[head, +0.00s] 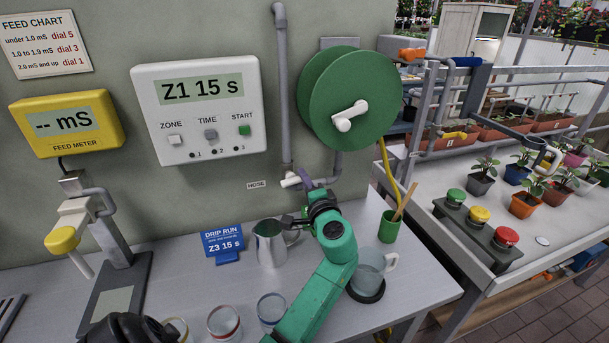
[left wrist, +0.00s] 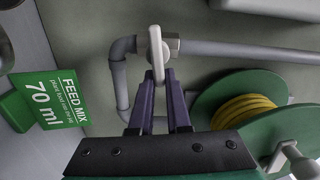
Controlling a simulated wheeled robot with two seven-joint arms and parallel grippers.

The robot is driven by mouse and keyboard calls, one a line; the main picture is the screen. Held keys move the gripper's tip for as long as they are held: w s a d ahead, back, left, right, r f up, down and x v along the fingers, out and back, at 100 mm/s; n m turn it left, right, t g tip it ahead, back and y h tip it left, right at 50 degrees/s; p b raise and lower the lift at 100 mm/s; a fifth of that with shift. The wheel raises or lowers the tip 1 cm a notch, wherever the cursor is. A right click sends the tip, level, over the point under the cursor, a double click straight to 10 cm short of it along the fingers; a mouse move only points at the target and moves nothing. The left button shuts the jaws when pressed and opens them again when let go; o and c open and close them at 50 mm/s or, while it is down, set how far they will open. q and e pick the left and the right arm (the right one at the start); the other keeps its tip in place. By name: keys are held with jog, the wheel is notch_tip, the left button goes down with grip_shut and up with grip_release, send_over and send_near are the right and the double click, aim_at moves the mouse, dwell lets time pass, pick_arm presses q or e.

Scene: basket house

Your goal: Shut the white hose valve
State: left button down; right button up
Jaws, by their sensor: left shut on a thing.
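In the left wrist view the purple fingers of the left gripper (left wrist: 163,76) are closed on the near end of the handle. The fingers partly hide that end. My right gripper is not in view.
A green hose reel (head: 375,82) hangs right of the pipe (head: 283,90). Below stand a metal jug (head: 270,246), a glass mug (head: 369,268), a green cup (head: 389,228) and a blue DRIP RUN sign (head: 222,244). A control box (head: 200,108) hangs left.

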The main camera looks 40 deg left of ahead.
pick_arm(q)
jog(key=shift+a+m, duration=0.15)
jog(key=shift+m, duration=0.55)
